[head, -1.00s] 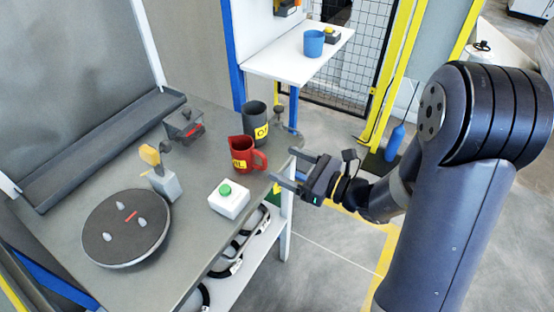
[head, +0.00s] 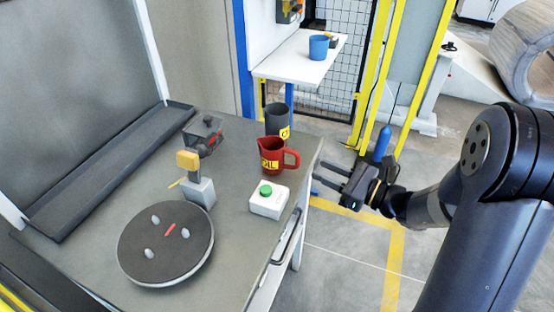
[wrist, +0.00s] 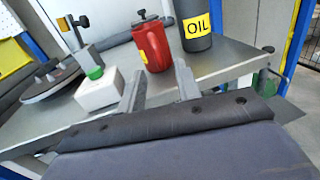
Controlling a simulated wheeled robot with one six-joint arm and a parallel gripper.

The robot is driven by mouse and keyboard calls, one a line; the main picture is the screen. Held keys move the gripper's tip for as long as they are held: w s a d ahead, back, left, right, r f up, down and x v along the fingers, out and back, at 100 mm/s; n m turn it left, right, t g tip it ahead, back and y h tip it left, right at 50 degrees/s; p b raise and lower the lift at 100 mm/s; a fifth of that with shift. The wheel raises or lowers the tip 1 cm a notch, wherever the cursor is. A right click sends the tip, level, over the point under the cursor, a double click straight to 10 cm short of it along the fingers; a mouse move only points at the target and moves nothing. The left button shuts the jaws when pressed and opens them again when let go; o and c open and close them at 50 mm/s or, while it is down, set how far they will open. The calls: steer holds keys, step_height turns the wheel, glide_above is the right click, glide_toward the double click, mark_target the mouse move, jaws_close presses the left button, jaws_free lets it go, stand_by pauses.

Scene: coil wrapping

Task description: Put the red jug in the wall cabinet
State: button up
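The red jug (head: 271,156), with a yellow label, stands upright on the grey workbench near its right edge. My gripper (head: 330,178) is open and empty, off the right edge of the bench and to the right of the jug. Its two fingers are apart in the wrist view (wrist: 161,88) and point toward the jug without touching it. I cannot pick out the wall cabinet in these frames.
A dark grey OIL container (head: 277,119) stands close behind the jug. A white box with a green button (head: 268,200) sits in front of it. A round turntable (head: 165,243) and a lamp-like device (head: 198,186) are to the left. A blue cup (head: 318,47) stands on a white shelf (head: 290,68).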

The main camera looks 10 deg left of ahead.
mark_target(298, 155)
steer(key=x, duration=0.8)
steer(key=shift+s+r+p, duration=0.1)
steer(key=shift+r+p, duration=0.25)
steer(key=shift+c, duration=0.2)
jaws_close()
